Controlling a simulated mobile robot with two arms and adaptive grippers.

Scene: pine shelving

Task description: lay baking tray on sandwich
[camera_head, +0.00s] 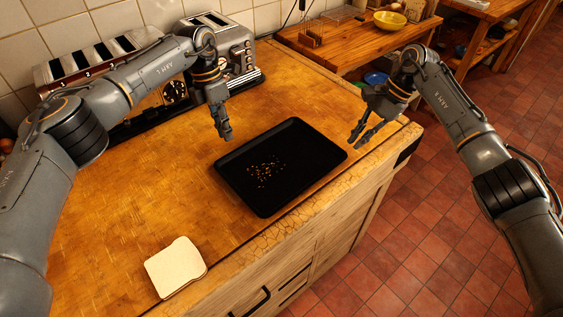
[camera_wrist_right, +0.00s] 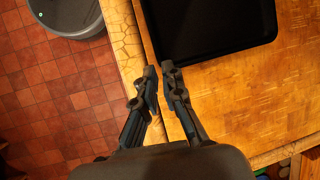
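The black baking tray (camera_head: 312,158) lies flat on the wooden counter near its front edge, with crumbs scattered on it. Part of it shows at the top of the right wrist view (camera_wrist_right: 205,30). The sandwich (camera_head: 177,268), with pale square bread on top, lies on the counter at the lower left, apart from the tray. My left gripper (camera_head: 225,138) hangs beyond the tray's left corner; its fingers look close together and their gap is unclear. My right gripper (camera_head: 357,143) is just right of the tray, empty, its fingertips (camera_wrist_right: 159,69) slightly apart.
A long toaster (camera_head: 95,58) and a second metal appliance (camera_head: 230,45) stand against the tiled wall. A side table (camera_head: 345,50) at the back holds a yellow bowl (camera_head: 390,20). The counter between tray and sandwich is clear. Red floor tiles lie beyond the front edge.

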